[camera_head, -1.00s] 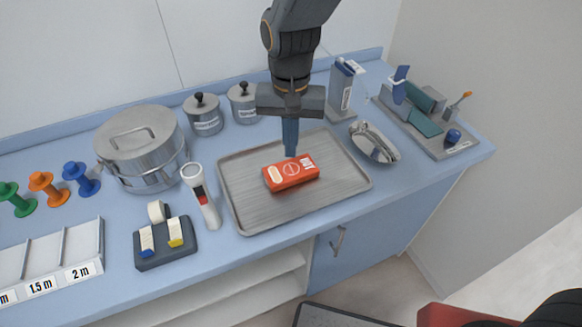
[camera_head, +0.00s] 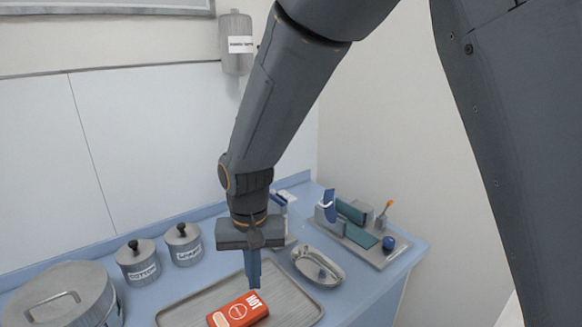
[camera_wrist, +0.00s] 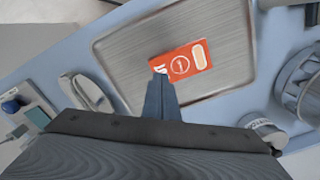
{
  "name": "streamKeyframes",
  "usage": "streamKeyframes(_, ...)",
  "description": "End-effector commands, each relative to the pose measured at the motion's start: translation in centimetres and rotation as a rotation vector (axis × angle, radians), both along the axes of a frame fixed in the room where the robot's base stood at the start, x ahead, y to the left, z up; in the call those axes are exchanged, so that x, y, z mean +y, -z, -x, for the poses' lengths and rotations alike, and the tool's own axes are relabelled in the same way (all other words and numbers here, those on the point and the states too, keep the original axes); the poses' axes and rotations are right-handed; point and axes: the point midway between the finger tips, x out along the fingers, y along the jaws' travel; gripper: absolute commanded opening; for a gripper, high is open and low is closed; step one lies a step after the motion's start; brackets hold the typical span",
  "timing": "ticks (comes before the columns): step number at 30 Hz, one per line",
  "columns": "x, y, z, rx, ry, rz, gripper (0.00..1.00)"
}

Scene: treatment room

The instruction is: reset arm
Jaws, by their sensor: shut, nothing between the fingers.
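My gripper (camera_head: 253,283) is shut and empty, pointing down above the grey metal tray (camera_head: 172,318) on the blue counter. It also shows in the wrist view (camera_wrist: 161,90). A red box marked HOT (camera_head: 238,311) lies on the tray, just below and in front of my fingertips. In the wrist view the box (camera_wrist: 181,62) lies flat near the tray's middle, apart from the fingers.
Two lidded canisters (camera_head: 138,262) and a large pot (camera_head: 62,297) stand at the left. A steel kidney dish (camera_head: 318,267) sits right of the tray. A grey stand with teal pads (camera_head: 360,232) is at the back right. A dispenser (camera_head: 236,42) hangs on the wall.

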Motion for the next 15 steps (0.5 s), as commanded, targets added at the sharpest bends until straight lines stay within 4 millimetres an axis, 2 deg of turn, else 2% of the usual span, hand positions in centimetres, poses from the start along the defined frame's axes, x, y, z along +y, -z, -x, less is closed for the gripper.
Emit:
streamKeyframes(1, -2.8, 0.0, -0.7, -0.006, 0.023, -0.004, 0.0)
streamKeyframes(4, -8.5, 0.1, -1.3, -0.024, 0.053, -0.012, 0.0)
streamKeyframes(9, -17.5, 0.5, -0.6, -0.058, 0.097, -0.016, 0.0)
streamKeyframes(12, -22.1, 0.9, 0.7, -0.078, 0.122, -0.015, 0.0)
streamKeyframes(15, -25.4, 1.3, 2.1, -0.092, 0.142, -0.011, 0.0)
